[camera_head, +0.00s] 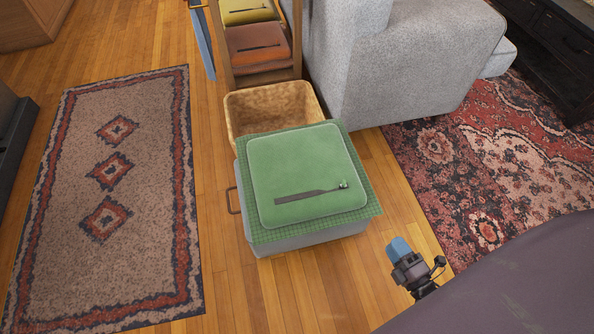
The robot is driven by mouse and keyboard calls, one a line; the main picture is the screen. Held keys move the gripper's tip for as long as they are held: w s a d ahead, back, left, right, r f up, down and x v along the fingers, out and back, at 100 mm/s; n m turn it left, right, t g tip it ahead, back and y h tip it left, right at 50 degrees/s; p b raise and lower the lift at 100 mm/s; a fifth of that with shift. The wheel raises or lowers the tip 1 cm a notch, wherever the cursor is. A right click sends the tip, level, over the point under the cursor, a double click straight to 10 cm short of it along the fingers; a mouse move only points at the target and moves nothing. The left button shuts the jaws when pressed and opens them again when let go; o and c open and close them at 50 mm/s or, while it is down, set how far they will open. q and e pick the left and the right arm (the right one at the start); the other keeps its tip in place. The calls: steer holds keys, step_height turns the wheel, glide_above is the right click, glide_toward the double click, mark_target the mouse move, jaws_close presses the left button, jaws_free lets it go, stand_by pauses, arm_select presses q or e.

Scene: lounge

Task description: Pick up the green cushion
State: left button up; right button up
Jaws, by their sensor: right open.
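The green cushion (303,170) lies flat on a green checked cloth (369,205) draped over a grey box (300,247). A dark strap-like piece with a small light end lies across the cushion's top. My right gripper (398,248) is to the lower right of the box, apart from the cushion. It has a blue tip and is open, with nothing visible in it. My left gripper is not in view.
A wicker basket (270,104) stands right behind the box. Beyond it is a wooden shelf with a yellow cushion (248,11) and an orange-brown cushion (258,43). A grey sofa (412,62) stands behind right. Bare floor and a patterned rug (110,240) lie left.

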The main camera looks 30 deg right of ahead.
mark_target(374, 216)
steer(key=w, duration=0.2)
steer(key=w+b, duration=0.1)
steer(key=w, duration=0.3)
steer(key=shift+w+d+f, duration=0.15)
steer(key=shift+w+f, duration=0.1)
steer(key=shift+w, duration=0.05)
steer(key=w+b, duration=0.1)
steer(key=w, duration=0.3)
steer(key=shift+w+f+b, duration=0.1)
steer(key=shift+f+b, duration=0.05)
steer(key=shift+b, duration=0.2)
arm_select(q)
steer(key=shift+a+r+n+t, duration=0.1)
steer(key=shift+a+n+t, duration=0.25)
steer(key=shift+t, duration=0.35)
arm_select(e)
jaws_close()
